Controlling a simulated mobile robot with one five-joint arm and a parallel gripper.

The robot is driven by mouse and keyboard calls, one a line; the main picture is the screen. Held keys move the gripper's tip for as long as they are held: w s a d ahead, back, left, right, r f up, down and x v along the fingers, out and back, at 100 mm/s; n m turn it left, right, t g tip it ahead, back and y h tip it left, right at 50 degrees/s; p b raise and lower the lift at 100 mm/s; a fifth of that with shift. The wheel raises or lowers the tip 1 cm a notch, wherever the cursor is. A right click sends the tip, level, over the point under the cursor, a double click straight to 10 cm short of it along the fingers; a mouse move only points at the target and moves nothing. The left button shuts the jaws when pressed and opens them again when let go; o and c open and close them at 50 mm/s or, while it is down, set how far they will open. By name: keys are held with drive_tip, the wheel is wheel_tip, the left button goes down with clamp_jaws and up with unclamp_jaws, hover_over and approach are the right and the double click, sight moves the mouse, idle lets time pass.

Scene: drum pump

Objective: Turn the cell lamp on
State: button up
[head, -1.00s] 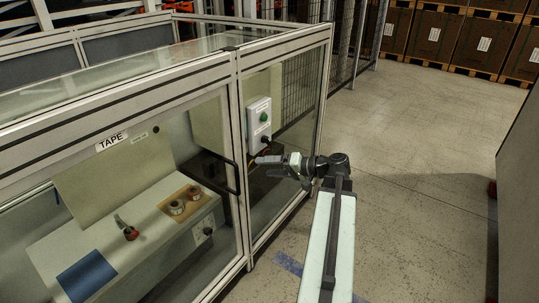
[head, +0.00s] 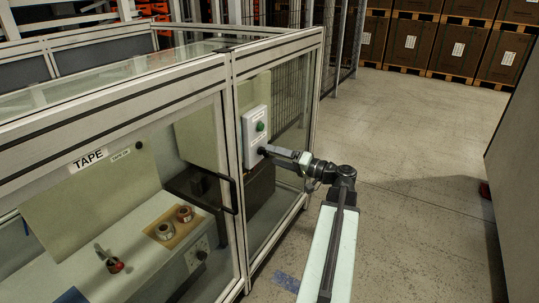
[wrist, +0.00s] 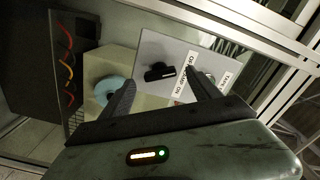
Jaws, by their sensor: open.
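The lamp control box (head: 252,122) is a light grey box on the cell's side, with a green round part on its face. In the wrist view its face (wrist: 190,45) carries a black rotary switch (wrist: 159,72) and a label (wrist: 186,75) reading OFF LAMP ON. My gripper (head: 266,150) is at the lower part of the box. In the wrist view my gripper (wrist: 163,77) is open, with the switch between the two finger directions. I cannot tell whether the fingers touch it. The right finger partly hides another round part.
The glazed cell frame (head: 234,150) stands beside my arm. Inside are tape rolls (head: 184,214) on a bench and a TAPE label (head: 88,160). In the wrist view, a pale blue disc (wrist: 108,89) lies left. Floor on the right (head: 420,140) is clear.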

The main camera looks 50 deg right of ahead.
sight(268, 154)
drive_tip(key=shift+x, duration=1.6)
